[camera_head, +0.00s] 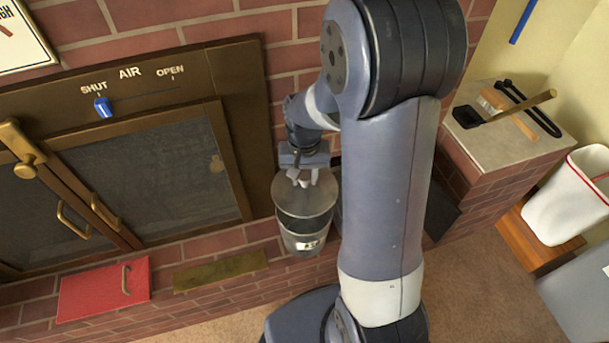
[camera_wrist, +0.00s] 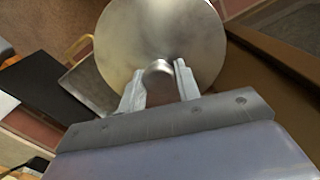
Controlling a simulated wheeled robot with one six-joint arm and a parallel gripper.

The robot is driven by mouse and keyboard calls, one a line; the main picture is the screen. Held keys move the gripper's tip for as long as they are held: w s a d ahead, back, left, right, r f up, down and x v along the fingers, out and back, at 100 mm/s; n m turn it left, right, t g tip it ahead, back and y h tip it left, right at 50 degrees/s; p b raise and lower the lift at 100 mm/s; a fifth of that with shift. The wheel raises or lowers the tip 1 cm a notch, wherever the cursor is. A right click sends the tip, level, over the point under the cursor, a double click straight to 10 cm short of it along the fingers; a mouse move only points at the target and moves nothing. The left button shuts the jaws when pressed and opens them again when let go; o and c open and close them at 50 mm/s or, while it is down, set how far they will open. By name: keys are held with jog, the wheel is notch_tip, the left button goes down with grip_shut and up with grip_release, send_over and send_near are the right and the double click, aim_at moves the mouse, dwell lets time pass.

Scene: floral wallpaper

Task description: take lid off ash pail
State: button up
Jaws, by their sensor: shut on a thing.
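The ash pail (camera_head: 292,239) is a grey metal bucket with a small label, standing on the brick ledge in front of the fireplace. Its round metal lid (camera_head: 305,199) is above it, and a dark band that looks like the pail's inside shows below the lid's front edge. The lid appears raised, but the gap is hard to judge. My gripper (camera_head: 304,178) is shut on the lid's knob. In the wrist view my gripper (camera_wrist: 159,84) has a finger on each side of the knob, with the lid (camera_wrist: 158,35) filling the top middle.
The fireplace doors (camera_head: 150,175) and air slider (camera_head: 103,107) are at left. A red panel (camera_head: 104,290) and brass plate (camera_head: 220,271) lie along the brick below. At right, a brick stand (camera_head: 495,150) holds a brush and tongs; a white bin (camera_head: 567,195) stands beyond.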

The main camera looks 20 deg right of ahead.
aim_at(305, 175)
jog(key=shift+r+p, duration=2.05)
jog(key=shift+r, duration=0.5)
jog(key=shift+f, duration=0.1)
